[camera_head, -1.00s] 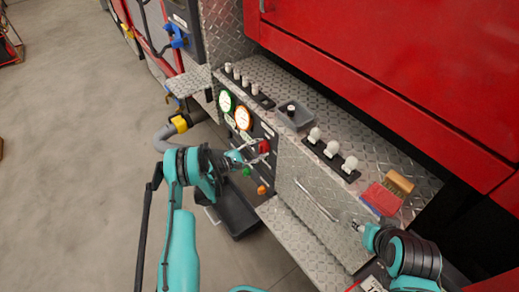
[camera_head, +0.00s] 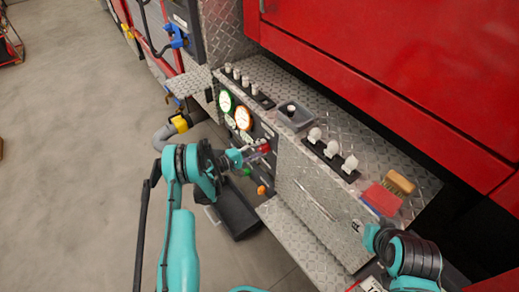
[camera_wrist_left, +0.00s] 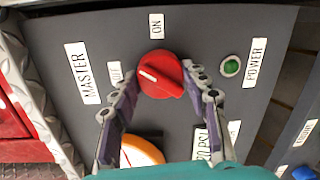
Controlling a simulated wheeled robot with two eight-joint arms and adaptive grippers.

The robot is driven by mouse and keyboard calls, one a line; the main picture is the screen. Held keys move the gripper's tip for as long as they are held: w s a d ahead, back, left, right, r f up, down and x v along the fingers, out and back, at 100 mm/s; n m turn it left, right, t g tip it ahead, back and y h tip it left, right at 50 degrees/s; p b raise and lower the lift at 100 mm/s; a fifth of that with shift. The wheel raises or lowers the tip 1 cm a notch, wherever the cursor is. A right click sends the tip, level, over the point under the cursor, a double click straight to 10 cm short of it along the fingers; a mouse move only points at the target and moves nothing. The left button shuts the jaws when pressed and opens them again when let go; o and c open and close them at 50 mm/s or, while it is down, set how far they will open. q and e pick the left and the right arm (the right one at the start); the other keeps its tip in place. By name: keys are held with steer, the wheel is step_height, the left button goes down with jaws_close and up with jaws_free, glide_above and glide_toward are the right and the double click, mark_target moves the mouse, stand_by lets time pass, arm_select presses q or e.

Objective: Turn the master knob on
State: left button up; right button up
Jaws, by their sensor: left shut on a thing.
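The red master knob (camera_wrist_left: 160,75) sits on the dark panel in the left wrist view, between an OFF label (camera_wrist_left: 116,73) on its left and an ON label (camera_wrist_left: 156,25) above. My left gripper (camera_wrist_left: 160,76) is shut on the knob, one finger on each side. In the head view, my left gripper (camera_head: 250,154) reaches the red knob (camera_head: 265,146), which it partly covers. My right gripper (camera_head: 357,227) is small at the lower right, away from the panel; its finger opening is unclear.
A green power light (camera_wrist_left: 231,66) is right of the knob. A green-rimmed gauge (camera_head: 225,101) and an orange-rimmed gauge (camera_head: 243,118) sit on the panel. White-knobbed levers (camera_head: 332,149), a grey tray (camera_head: 295,116) and a brush (camera_head: 399,182) are on the metal ledge above.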

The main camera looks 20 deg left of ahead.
mark_target(268, 129)
arm_select(q)
steer(key=m, duration=0.5)
steer(key=shift+d+y, duration=0.1)
steer(key=shift+y, duration=0.3)
steer(key=m, duration=0.4)
steer(key=shift+s+m+t+y, duration=0.1)
steer(key=shift+m+t+y, duration=0.2)
steer(key=o, duration=1.2)
steer(key=shift+c, duration=0.2)
step_height(268, 129, up, 10)
steer(key=shift+r, duration=0.1)
